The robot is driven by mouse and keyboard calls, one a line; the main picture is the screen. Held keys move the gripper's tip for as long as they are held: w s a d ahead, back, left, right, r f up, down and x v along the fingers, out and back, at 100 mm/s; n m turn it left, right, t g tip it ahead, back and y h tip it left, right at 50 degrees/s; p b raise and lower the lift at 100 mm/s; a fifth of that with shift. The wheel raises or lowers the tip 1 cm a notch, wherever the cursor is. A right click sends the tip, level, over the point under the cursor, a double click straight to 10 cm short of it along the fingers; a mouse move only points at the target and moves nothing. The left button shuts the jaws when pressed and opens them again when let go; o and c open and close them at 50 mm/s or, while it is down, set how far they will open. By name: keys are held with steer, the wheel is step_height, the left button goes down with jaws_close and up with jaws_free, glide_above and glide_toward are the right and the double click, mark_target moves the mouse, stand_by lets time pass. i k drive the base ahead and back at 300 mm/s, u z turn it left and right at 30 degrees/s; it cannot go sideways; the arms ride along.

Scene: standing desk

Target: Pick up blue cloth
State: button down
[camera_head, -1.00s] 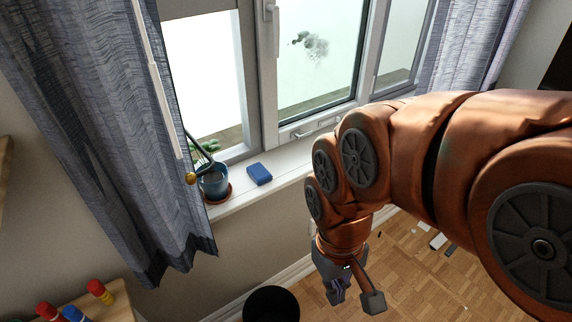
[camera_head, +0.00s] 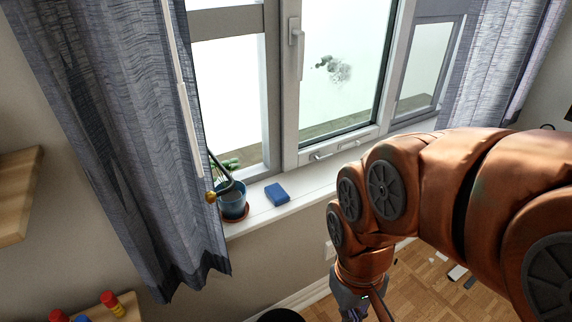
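The blue cloth (camera_head: 277,194) is a small folded block on the white window sill, just right of a blue plant pot. My gripper (camera_head: 362,312) hangs at the bottom edge of the view, below and to the right of the cloth and well apart from it. Its fingertips are cut off by the frame edge, so whether it is open or shut does not show. My orange arm reaches in from the right.
The blue pot (camera_head: 233,202) with a plant stands on the sill (camera_head: 312,190) beside the left curtain (camera_head: 110,130). A dark smudge (camera_head: 333,68) marks the window pane. A black bin (camera_head: 281,315) is on the floor below. A wooden shelf (camera_head: 18,190) juts out at left.

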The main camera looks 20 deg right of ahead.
mark_target(274, 192)
steer(key=u, duration=3.9)
steer(key=k, duration=1.25)
steer(key=z, duration=1.6)
